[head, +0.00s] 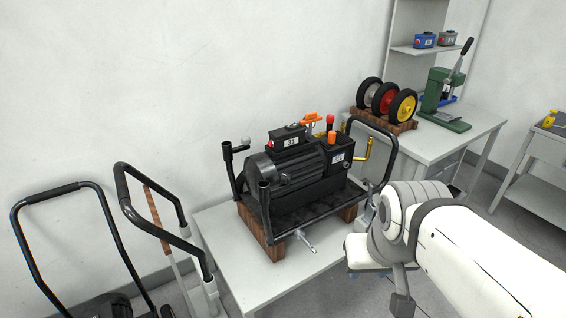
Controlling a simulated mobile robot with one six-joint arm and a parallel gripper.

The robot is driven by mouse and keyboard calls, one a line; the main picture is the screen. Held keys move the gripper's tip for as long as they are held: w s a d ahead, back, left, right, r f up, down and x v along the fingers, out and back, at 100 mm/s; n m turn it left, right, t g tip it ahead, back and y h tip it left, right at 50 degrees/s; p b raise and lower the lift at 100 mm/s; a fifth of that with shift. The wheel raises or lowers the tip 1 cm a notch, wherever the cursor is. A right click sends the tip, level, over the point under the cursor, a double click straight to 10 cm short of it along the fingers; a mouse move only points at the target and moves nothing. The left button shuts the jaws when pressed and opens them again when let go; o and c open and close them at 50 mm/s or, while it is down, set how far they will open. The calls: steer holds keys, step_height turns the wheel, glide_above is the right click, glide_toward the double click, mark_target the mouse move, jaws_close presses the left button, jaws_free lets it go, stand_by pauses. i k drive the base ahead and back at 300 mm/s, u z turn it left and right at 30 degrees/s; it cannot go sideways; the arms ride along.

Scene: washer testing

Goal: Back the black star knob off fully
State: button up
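A black pump-and-motor unit (295,172) sits in a black tube frame on wooden blocks on a light table. I cannot make out a black star knob for certain; small dark fittings show at the frame's upright ends (228,149), too small to tell their shape. A small pale round piece (245,141) shows beside the left upright. My white and grey arm reaches in from the lower right, with its wrist end beside the table's right side.
A loose black tube handle (135,215) stands left of the table, with another black-handled cart (70,188) farther left. Behind right, a second table holds several wheels (404,105) and a green press (440,102). The work table's front left (235,270) is bare.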

mark_target(285, 179)
steer(key=i, duration=0.9)
